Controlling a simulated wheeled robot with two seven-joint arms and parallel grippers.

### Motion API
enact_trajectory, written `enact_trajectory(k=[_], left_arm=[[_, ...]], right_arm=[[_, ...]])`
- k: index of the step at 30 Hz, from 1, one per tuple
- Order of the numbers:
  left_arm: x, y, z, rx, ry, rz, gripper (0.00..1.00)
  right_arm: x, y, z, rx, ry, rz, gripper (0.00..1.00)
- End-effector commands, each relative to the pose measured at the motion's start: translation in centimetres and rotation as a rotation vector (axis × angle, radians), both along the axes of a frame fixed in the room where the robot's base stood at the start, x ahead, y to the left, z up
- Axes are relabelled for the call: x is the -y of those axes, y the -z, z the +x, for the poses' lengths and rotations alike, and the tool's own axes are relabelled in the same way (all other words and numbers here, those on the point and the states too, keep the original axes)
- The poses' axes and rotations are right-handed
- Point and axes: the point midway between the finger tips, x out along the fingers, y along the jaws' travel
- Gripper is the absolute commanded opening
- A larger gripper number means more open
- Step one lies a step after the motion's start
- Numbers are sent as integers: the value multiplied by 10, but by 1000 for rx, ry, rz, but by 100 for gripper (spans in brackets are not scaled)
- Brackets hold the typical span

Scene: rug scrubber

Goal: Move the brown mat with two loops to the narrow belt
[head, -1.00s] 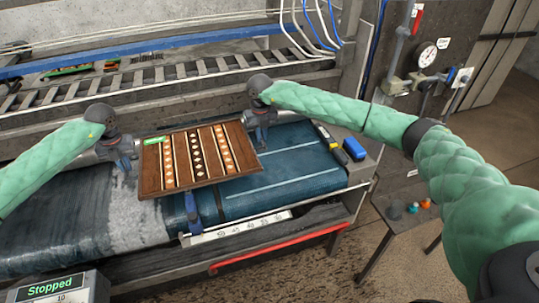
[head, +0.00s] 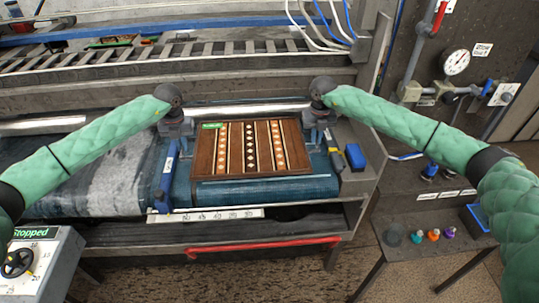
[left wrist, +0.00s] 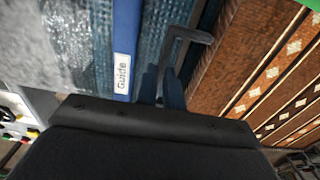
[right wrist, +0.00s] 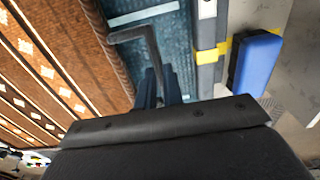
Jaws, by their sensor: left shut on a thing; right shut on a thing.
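The brown mat (head: 262,150) with striped diamond and orange patterns and a green tag lies flat over the narrow teal belt (head: 285,190), right of the blue guide (head: 163,180). I cannot tell whether it touches the belt. My left gripper (head: 182,140) is shut on the mat's left loop, a dark bent handle (left wrist: 184,38) in the left wrist view. My right gripper (head: 314,128) is shut on the right loop (right wrist: 135,38), seen in the right wrist view. The mat's edges run beside both grippers.
The guide label shows in the left wrist view (left wrist: 122,75). A wider belt with a pale worn strip (head: 120,180) lies left of the guide. A control box (head: 40,262) reads "Stopped".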

Motion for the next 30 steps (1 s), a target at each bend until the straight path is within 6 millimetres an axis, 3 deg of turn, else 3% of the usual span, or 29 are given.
enact_trajectory(k=[30], left_arm=[[0,20,0,0,0,0,0]], right_arm=[[1,20,0,0,1,0,0]])
